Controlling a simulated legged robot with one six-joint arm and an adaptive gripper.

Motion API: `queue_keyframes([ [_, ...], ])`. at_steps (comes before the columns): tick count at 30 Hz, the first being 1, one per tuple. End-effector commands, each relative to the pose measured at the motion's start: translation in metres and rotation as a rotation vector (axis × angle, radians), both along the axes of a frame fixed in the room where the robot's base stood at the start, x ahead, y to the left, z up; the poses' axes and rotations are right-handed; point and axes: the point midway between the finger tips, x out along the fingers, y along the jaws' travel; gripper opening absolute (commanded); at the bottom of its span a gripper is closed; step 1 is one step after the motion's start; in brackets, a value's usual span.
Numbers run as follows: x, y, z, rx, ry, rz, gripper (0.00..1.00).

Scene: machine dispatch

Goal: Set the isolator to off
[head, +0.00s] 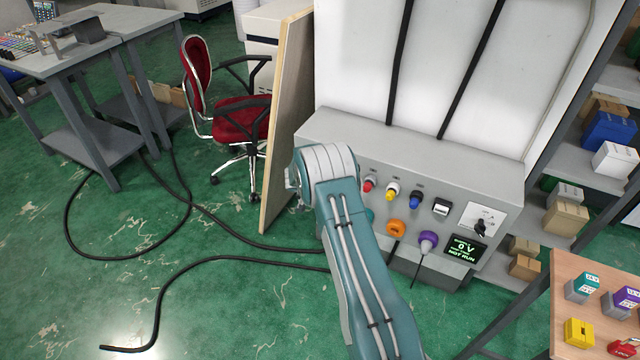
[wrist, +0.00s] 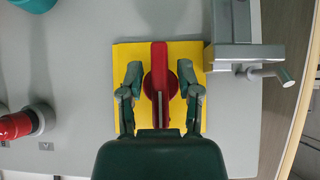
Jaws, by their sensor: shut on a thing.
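The isolator's red rotary handle (wrist: 159,85) sits on a square yellow plate (wrist: 125,50) on the grey panel face in the wrist view. Its bar runs up and down in that picture. My gripper (wrist: 160,74) has a finger on either side of the handle and is shut on it. The handle's lower end is partly covered by my gripper's body. In the head view my arm hides the isolator and the gripper at the left end of the machine panel (head: 400,150).
The panel carries red (head: 369,184), yellow (head: 392,191) and blue (head: 415,199) controls, and a display (head: 463,249) reading 0 V, NOT RUN. A grey metal bracket (wrist: 235,55) stands close right of the plate. A red button (wrist: 18,124) is left. A board (head: 283,120) flanks the machine.

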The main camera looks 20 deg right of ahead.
Motion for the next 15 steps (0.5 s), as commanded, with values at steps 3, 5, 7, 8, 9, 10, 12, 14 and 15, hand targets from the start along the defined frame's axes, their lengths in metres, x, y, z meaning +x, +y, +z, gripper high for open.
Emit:
queue_keyframes([
  [3,0.0025,0.0001,0.0036,-0.004,-0.005,0.003,0.00],
  [5,0.0027,0.0000,0.0041,-0.005,-0.005,0.003,0.00],
  [7,0.0030,0.0000,0.0046,-0.005,-0.007,0.004,0.00],
  [8,0.0031,-0.0001,0.0048,-0.005,-0.007,0.004,0.00],
  [9,0.0032,-0.0001,0.0050,-0.005,-0.007,0.004,0.00],
  [10,0.0033,-0.0002,0.0053,-0.006,-0.007,0.004,0.00],
  [12,0.0034,-0.0002,0.0057,-0.005,-0.008,0.004,0.54],
  [14,0.0034,-0.0002,0.0057,-0.006,-0.009,0.004,0.54],
  [15,0.0033,-0.0002,0.0055,-0.005,-0.008,0.003,0.54],
])
